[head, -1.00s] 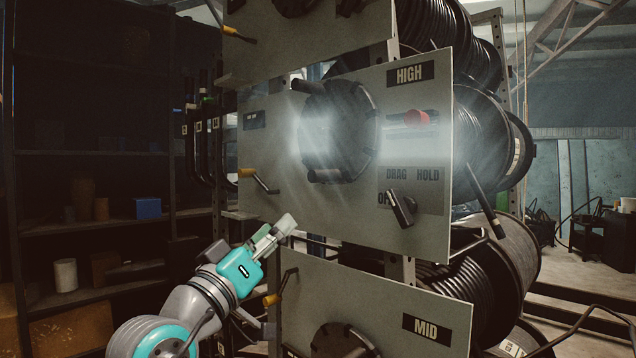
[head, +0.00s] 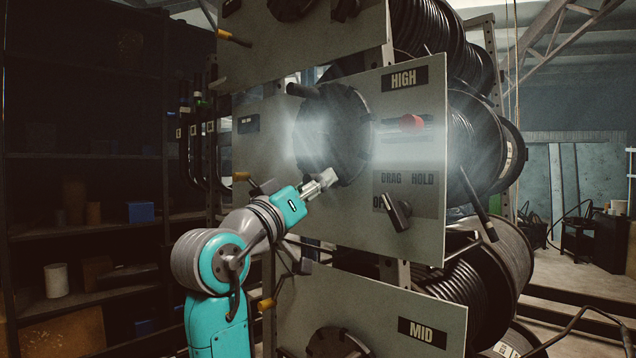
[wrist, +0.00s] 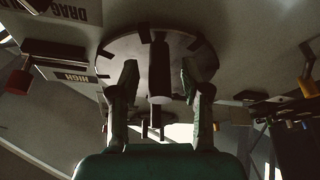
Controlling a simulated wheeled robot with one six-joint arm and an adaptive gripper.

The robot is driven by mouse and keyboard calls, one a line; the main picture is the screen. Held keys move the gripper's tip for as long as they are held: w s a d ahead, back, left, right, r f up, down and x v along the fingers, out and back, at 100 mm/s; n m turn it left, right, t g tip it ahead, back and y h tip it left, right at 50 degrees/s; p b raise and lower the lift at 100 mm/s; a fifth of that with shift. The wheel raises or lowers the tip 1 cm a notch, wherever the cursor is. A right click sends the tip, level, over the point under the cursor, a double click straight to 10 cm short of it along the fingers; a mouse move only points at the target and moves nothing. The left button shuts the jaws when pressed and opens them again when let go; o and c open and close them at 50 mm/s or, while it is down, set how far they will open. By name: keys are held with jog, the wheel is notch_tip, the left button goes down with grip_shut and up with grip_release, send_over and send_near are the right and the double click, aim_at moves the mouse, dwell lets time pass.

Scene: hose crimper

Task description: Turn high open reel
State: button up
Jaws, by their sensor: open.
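The dark round hand wheel (head: 345,120) is on the grey panel with the HIGH label (head: 404,79). A dark peg handle (head: 303,91) sticks out at its upper left. My gripper (head: 332,177) is in front of the wheel's lower edge in the head view. In the wrist view the picture is upside down; the wheel (wrist: 118,50) lies beyond my gripper (wrist: 158,80), whose fingers are spread. A dark cylinder handle (wrist: 159,70) on the wheel shows between the fingers, with gaps on both sides. I cannot tell how far it is from the fingertips.
A red knob (head: 411,123) and a selector lever (head: 397,208) under DRAG and HOLD are right of the wheel. A yellow-handled crank (head: 242,177) is at left. The MID panel (head: 440,310) is below. Cable reels (head: 478,140) are behind. Dark shelves (head: 85,230) stand at left.

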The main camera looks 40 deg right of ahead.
jog(key=shift+w+d+r, duration=0.1)
jog(key=shift+d+r, duration=0.15)
jog(key=shift+d, duration=0.35)
grip_shut()
